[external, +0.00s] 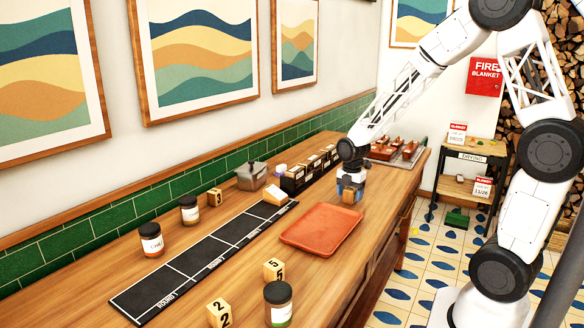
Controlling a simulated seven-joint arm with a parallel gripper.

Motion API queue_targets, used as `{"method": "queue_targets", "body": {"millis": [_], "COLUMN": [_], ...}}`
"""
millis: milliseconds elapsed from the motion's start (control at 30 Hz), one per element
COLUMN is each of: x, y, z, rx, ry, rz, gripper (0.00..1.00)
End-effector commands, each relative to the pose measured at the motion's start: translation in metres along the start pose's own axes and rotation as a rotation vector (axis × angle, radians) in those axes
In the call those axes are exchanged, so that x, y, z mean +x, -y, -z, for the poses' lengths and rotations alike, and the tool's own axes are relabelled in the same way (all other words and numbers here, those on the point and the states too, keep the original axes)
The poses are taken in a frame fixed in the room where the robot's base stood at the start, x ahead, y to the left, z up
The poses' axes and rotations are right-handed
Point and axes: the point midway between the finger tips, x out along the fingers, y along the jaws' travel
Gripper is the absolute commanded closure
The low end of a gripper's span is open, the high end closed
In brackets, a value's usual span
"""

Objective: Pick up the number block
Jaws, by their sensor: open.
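Several wooden number blocks are on the counter (175,268): a block marked 2 (219,313) at the front, a block marked 5 (273,270) near it, and a block marked 3 (214,197) by the green tiles. My gripper (350,191) is open and points down over the counter, beyond the orange tray. A tan block (349,197) shows at its fingertips; I cannot read a number on it. I cannot tell whether the fingers touch it.
An orange tray (322,229) lies just nearer than my gripper. A black sectioned mat (190,268) runs along the counter, with a pale block-like item (276,195) at its far end. Jars (278,303), a grey lidded pot (251,175) and a dark rack (294,183) stand around.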

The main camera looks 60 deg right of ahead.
Motion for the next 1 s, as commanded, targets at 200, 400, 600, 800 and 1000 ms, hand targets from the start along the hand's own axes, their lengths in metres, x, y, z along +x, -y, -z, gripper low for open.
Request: {"method": "queue_targets", "body": {"millis": [200,400,600,800,1000], "x": [0.0094,0.0092,0.0090,0.0089,0.0089], "y": [-0.0001,-0.0002,-0.0002,-0.0002,-0.0002], "z": [-0.0001,-0.0001,-0.0001,-0.0001,-0.0001], "rx": [0.000,0.000,0.000,0.000,0.000], "ry": [0.000,0.000,0.000,0.000,0.000], "rz": [0.000,-0.001,-0.001,-0.001,-0.001], "gripper": [0.28,0.28,0.28,0.44,0.75]}}
